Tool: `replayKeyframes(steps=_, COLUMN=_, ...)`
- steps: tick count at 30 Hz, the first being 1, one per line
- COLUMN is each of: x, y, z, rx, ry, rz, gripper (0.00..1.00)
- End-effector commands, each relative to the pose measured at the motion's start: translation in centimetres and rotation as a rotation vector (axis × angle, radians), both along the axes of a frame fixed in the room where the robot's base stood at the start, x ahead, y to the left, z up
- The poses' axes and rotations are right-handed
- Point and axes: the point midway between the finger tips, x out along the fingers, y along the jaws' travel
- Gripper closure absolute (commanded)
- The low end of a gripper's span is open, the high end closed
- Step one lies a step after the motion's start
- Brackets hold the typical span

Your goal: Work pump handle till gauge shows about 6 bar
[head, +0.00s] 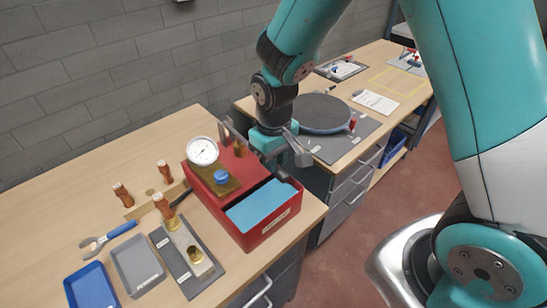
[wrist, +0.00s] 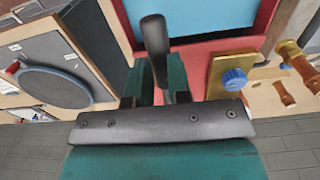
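The test pump is a red box (head: 261,234) with a blue-floored tray, at the near right corner of the wooden bench. Its round white gauge (head: 203,151) faces me; its dark needle is too small to read. A blue knob (head: 221,176) sits on a brass block in front of the gauge. My gripper (head: 295,165) is at the pump's far right side. In the wrist view, the black pump handle (wrist: 155,42) stands between the two teal fingers (wrist: 161,80), which appear closed on it from both sides. In the head view my gripper mostly hides the handle.
A second bench behind carries a dark round disc (head: 322,112). Open floor lies to the right.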

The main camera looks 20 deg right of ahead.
Motion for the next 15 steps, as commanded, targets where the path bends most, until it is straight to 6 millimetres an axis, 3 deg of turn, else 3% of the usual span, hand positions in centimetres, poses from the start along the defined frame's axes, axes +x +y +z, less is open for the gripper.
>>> replayKeyframes(steps=15, x=-0.09, y=0.00, z=-0.71, rx=0.000, ry=0.003, rz=0.000, gripper=0.84)
